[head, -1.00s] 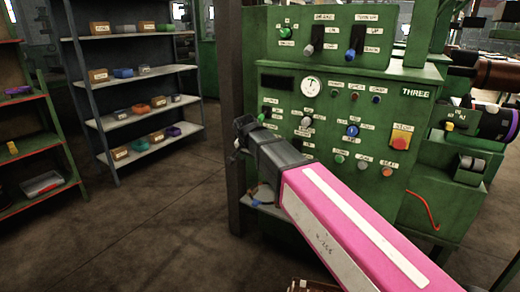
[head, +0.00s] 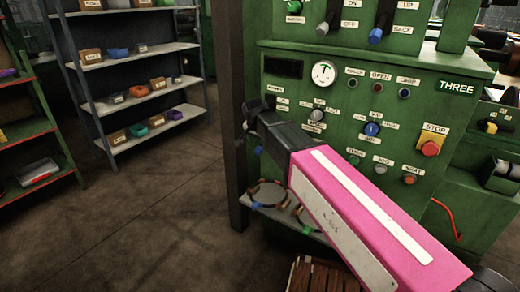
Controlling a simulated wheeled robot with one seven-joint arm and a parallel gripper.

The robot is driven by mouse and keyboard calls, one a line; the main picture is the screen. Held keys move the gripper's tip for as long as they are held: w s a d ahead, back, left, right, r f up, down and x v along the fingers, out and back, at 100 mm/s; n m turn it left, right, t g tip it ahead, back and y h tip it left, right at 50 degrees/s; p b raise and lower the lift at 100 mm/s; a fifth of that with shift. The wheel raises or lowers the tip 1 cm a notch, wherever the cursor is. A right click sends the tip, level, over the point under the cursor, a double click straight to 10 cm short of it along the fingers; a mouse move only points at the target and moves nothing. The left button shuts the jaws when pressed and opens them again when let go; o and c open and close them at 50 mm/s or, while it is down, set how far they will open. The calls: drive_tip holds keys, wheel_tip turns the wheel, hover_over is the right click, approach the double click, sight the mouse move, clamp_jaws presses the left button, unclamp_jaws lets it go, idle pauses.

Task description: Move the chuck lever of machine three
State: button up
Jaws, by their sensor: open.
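Machine three is the green panel (head: 300,88) marked THREE, at centre right. Near its top edge are a grey-tipped lever (head: 322,28) beside ON and OFF labels and a blue-tipped lever (head: 376,35) beside UP and BACK labels. Lower are a grey knob (head: 316,115) and a blue knob (head: 372,128). The small labels are too blurred for me to tell which is the chuck lever. My gripper (head: 249,112) is open at the panel's lower left edge, below the levers, with no contact visible. My pink arm hides part of the lower panel.
A red stop button (head: 430,148) sits at the panel's right, and a dial (head: 323,73) above the knobs. A dark post (head: 231,150) stands left of the machine. Shelves (head: 140,112) with boxes are at left. Below, a ledge (head: 285,216) holds rings. Floor at left is clear.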

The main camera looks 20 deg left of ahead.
sight(259, 147)
drive_tip(key=shift+x, duration=3.55)
